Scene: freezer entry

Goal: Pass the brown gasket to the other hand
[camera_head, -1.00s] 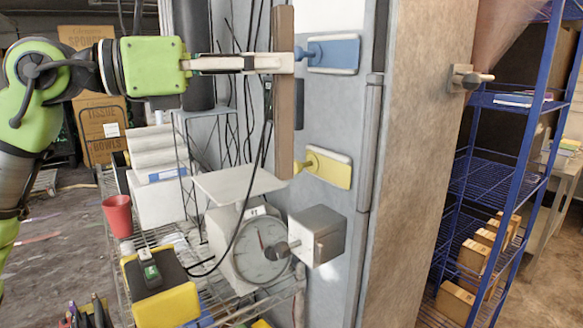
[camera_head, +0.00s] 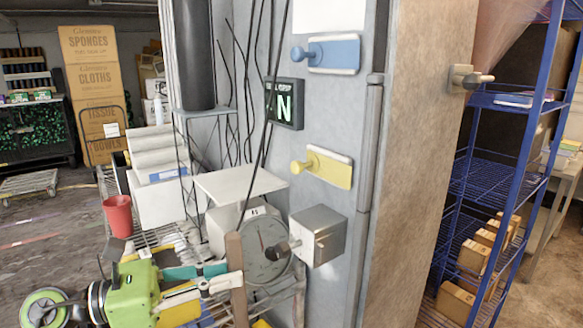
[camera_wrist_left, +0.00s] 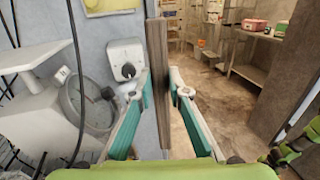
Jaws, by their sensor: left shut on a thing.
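The brown gasket is a long, straight, narrow brown strip (camera_head: 234,250), upright in front of the wire shelf in the head view. Its lower end is cut off by the picture's bottom edge. My left gripper (camera_head: 232,283) is shut on it, with the arm coming in low from the left. In the left wrist view the gasket (camera_wrist_left: 156,45) runs upright between the two fingertips of my left gripper (camera_wrist_left: 161,88). My right gripper does not show clearly in either view.
A dial scale (camera_head: 262,240) stands on the wire shelf behind the gasket, near a red cup (camera_head: 118,215). A metal latch box (camera_head: 322,236), a yellow handle (camera_head: 328,167) and a blue handle (camera_head: 332,54) stick out from the wall. A blue rack (camera_head: 490,180) stands at right.

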